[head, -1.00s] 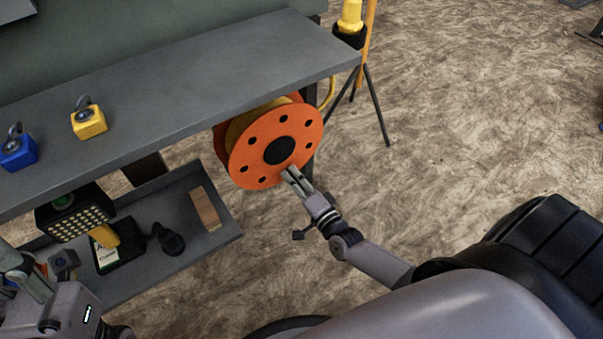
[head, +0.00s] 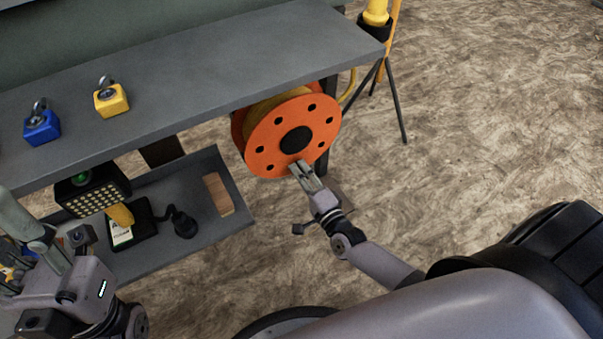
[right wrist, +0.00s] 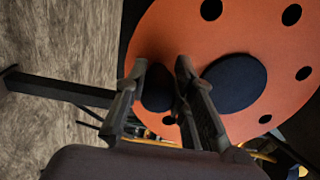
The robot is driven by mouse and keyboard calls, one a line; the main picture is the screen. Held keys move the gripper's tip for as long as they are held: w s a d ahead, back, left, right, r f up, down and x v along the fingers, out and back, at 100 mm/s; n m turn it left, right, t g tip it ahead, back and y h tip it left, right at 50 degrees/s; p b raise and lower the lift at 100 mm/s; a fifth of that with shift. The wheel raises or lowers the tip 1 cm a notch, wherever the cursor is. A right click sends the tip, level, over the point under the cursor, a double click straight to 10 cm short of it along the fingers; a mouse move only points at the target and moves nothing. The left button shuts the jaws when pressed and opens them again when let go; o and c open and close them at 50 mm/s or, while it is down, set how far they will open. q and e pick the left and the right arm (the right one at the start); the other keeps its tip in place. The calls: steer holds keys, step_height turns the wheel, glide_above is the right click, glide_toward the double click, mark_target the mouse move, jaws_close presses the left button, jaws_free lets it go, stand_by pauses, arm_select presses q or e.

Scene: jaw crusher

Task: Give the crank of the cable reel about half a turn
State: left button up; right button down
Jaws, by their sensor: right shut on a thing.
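The cable reel (head: 262,135) has an orange round flange with dark holes and a black hub (head: 296,140). It sits at the right end of the workbench, just below its top. My right gripper (head: 299,167) is at the lower part of the flange, below the hub. In the right wrist view its fingers (right wrist: 158,92) are closed around a dark rounded piece (right wrist: 157,84), which appears to be the crank's grip. The fingers hide most of the crank.
A yellow padlock (head: 111,99) and a blue padlock (head: 41,128) lie on the grey workbench (head: 220,75). A lower shelf (head: 232,235) holds a lamp (head: 92,192) and a wooden block (head: 218,194). A tripod stand (head: 397,105) is behind the reel. Floor to the right is clear.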

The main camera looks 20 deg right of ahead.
steer(key=c, duration=1.4)
jaws_free()
steer(key=shift+o, duration=0.2)
steer(key=shift+s, duration=0.1)
steer(key=s+d, duration=0.1)
steer(key=s, duration=1)
steer(key=shift+s, duration=0.4)
